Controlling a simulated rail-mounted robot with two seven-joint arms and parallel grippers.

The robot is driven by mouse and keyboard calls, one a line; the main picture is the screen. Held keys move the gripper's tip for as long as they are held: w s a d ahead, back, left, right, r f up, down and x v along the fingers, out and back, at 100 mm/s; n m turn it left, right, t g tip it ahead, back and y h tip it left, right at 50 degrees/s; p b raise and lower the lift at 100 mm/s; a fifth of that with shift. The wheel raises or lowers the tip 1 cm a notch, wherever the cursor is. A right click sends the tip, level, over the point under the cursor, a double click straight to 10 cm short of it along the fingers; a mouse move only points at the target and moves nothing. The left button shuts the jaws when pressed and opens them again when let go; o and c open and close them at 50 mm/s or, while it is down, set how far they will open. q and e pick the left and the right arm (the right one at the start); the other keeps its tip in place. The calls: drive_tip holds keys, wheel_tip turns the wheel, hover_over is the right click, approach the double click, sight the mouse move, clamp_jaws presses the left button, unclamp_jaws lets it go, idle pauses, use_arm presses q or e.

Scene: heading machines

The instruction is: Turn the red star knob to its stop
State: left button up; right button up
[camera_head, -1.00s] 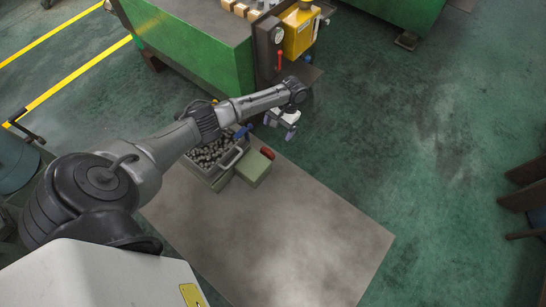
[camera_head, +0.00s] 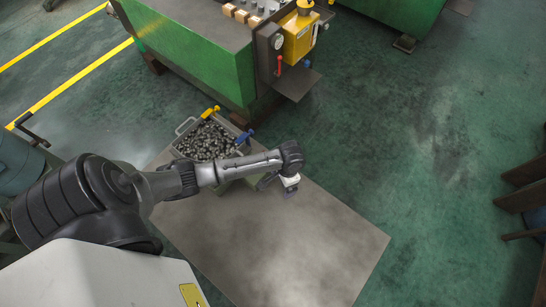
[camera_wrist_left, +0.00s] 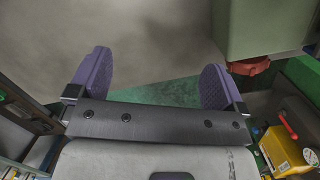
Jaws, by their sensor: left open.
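The red star knob (camera_wrist_left: 248,66) shows in the left wrist view at the upper right, on the side of a pale green box (camera_wrist_left: 262,28). In the head view my left arm covers the knob and most of the box. My left gripper (camera_wrist_left: 156,80) has two purple fingers spread wide with nothing between them. In the head view the left gripper (camera_head: 279,187) hangs over the grey mat, near the box. My right gripper is not in view.
A bin of small metal parts (camera_head: 204,141) stands behind my left arm, with yellow (camera_head: 210,112) and blue (camera_head: 244,136) handles near it. A green machine (camera_head: 190,55) carries a yellow box (camera_head: 298,38) and a red lever (camera_head: 279,66). The grey mat (camera_head: 300,250) is clear in front.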

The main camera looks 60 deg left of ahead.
use_arm(q)
drive_tip(key=s+d+r+m+t+p, duration=0.1)
drive_tip(key=s+d+r+t+p, duration=0.2)
drive_tip(key=s+d+r, duration=0.4)
drive_tip(key=shift+s+h, duration=0.3)
drive_tip(key=shift+s, duration=0.6)
